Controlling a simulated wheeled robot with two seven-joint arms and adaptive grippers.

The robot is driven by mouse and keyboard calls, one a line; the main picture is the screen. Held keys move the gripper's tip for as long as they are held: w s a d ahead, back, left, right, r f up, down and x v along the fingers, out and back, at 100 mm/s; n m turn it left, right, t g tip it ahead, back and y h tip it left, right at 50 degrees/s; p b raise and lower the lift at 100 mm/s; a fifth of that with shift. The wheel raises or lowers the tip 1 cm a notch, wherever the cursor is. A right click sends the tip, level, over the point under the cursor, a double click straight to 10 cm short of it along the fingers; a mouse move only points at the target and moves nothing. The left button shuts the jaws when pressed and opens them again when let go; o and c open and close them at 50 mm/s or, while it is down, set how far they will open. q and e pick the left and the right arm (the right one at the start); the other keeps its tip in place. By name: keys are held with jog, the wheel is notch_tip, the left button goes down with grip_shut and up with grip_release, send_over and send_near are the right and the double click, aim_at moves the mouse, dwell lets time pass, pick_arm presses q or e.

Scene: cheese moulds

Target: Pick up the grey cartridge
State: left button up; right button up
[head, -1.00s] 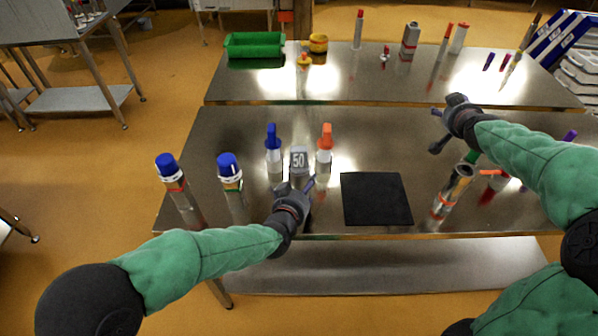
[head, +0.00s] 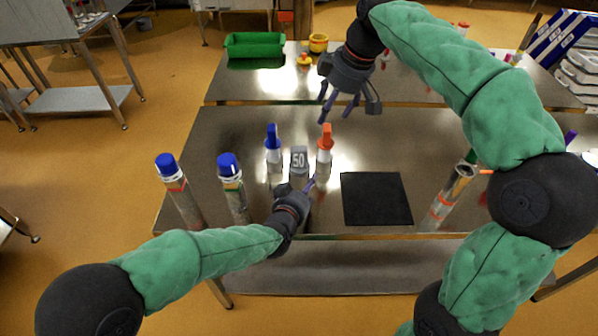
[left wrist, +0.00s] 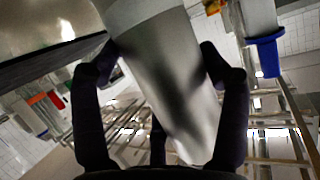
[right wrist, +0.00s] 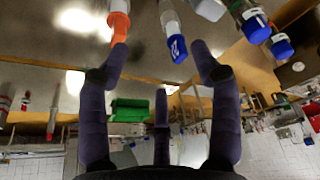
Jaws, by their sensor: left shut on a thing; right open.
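The grey cartridge (head: 299,161), marked 50 on its grey top, stands upright on the near steel table between a blue-topped tube (head: 273,145) and an orange-topped tube (head: 325,145). My left gripper (head: 301,189) is shut on its lower body from the front. In the left wrist view the cartridge's smooth grey body (left wrist: 170,75) fills the space between the fingers. My right gripper (head: 340,112) is open and empty, above the far side of the near table, fingers pointing down. In the right wrist view the orange top (right wrist: 119,28) is near one fingertip.
Two blue-capped tubes (head: 168,168) (head: 230,168) stand to the left. A black mat (head: 376,199) lies clear to the right, with a metallic tube (head: 447,197) beyond it. The far table holds a green bin (head: 254,45) and a yellow item (head: 318,43).

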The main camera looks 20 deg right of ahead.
aim_at(299, 152)
jog(key=a+n, duration=0.2)
jog(key=a+n+g, duration=0.1)
jog(key=a, duration=0.1)
jog(key=s+a+n+g, duration=0.1)
jog(key=a+n, duration=0.1)
jog(key=shift+a+r+n+h, duration=0.1)
jog(key=shift+r+n+h, duration=0.05)
jog(key=shift+n+h, duration=0.2)
jog(key=shift+a+f, duration=0.15)
jog(key=shift+f, duration=0.05)
jog(key=f, duration=0.7)
jog(key=a+f, duration=0.1)
jog(key=f, duration=0.3)
jog(key=shift+w+a+f, duration=0.1)
jog(key=shift+f, duration=0.2)
grip_shut()
